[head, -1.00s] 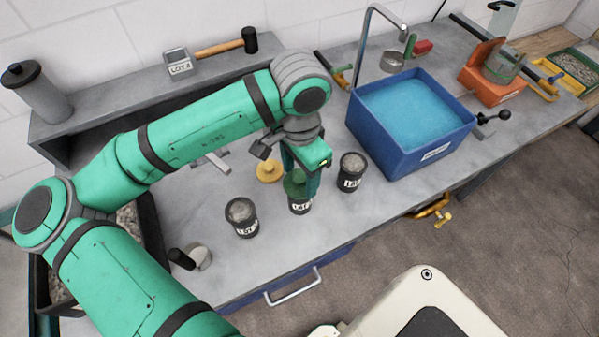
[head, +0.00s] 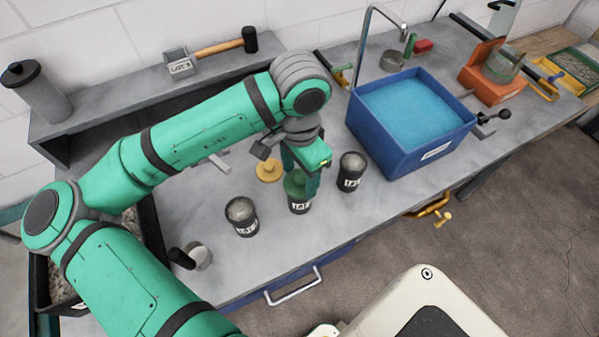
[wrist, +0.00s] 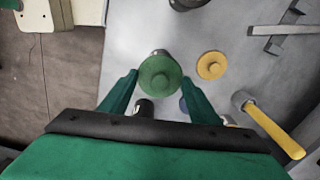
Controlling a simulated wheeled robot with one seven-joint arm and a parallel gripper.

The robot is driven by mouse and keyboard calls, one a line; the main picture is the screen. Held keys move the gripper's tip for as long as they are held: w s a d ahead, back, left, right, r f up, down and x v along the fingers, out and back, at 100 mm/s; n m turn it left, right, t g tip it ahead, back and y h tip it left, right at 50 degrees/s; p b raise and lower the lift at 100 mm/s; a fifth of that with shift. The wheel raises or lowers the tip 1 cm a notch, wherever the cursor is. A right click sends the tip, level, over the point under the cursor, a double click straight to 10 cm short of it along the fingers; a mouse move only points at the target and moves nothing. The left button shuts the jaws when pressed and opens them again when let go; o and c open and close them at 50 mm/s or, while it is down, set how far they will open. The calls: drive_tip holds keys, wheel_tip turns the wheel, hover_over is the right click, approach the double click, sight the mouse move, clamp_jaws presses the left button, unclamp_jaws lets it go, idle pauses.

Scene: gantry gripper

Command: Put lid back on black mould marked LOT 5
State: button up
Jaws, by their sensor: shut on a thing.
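My gripper (head: 299,182) is shut on a round green lid (head: 294,183) with a knob, at the middle black mould (head: 300,206). In the wrist view, the green lid (wrist: 160,73) lies between the fingertips and hides most of what is below. I cannot tell whether the lid is seated or just above the rim. Two more black mould pots, one at left (head: 241,217) and one at right (head: 350,172), stand open with grey fill. All have white LOT labels, but the numbers are too blurred to read. A yellow lid (head: 269,171) lies behind the middle mould.
A blue water tub (head: 440,160) stands to the right. A small cup with a black handle (head: 198,255) is at front left. The bench front right of the moulds is clear.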

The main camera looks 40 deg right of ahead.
idle(0.4)
drive_tip(key=o, duration=1.6)
drive_tip(key=shift+r, duration=0.1)
drive_tip(key=shift+r, duration=3.35)
clamp_jaws()
